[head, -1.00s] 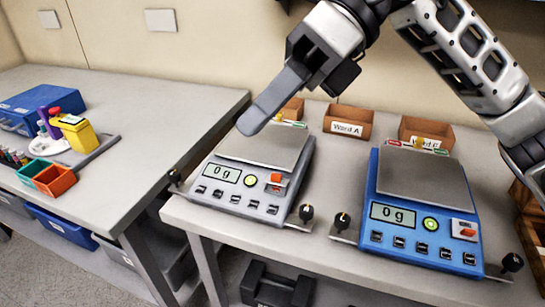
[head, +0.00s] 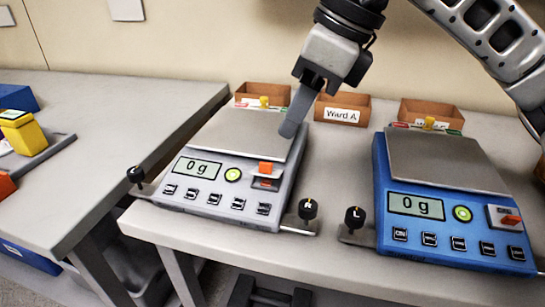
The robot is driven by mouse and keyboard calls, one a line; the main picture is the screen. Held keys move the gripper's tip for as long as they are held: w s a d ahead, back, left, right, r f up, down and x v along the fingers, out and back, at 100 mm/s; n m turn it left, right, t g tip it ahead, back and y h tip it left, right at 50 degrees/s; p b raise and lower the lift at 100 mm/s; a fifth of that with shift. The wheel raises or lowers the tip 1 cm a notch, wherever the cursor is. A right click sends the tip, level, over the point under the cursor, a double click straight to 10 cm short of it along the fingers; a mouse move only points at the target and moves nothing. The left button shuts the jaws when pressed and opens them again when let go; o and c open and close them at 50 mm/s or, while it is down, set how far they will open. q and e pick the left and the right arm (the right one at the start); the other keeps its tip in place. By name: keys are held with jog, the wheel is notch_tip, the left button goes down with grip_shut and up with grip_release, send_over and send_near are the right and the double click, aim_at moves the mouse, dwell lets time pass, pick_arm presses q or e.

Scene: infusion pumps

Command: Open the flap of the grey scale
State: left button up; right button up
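The grey scale (head: 238,170) stands on the right-hand table, with its display reading 0 g. At its front right is an orange piece (head: 265,168), raised at the top of a small panel. A dark recess with some red in it shows just below; I cannot tell surely how far the flap is open. My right gripper (head: 290,128) points down at the right edge of the scale's metal plate (head: 240,133), behind the orange piece and apart from it. Its fingers overlap in this view, so their opening is hidden. My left gripper is out of view.
A blue scale (head: 452,200) stands to the right, also reading 0 g. Black knobs (head: 308,209) stick out beside the scales. Brown bins (head: 342,108) line the back. A second table (head: 110,130) stands left across a gap.

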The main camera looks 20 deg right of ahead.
aim_at(268, 163)
jog(key=x, duration=0.8)
jog(key=shift+w+a+f+b, duration=0.1)
jog(key=shift+f+b, duration=0.05)
jog(key=shift+b, duration=0.15)
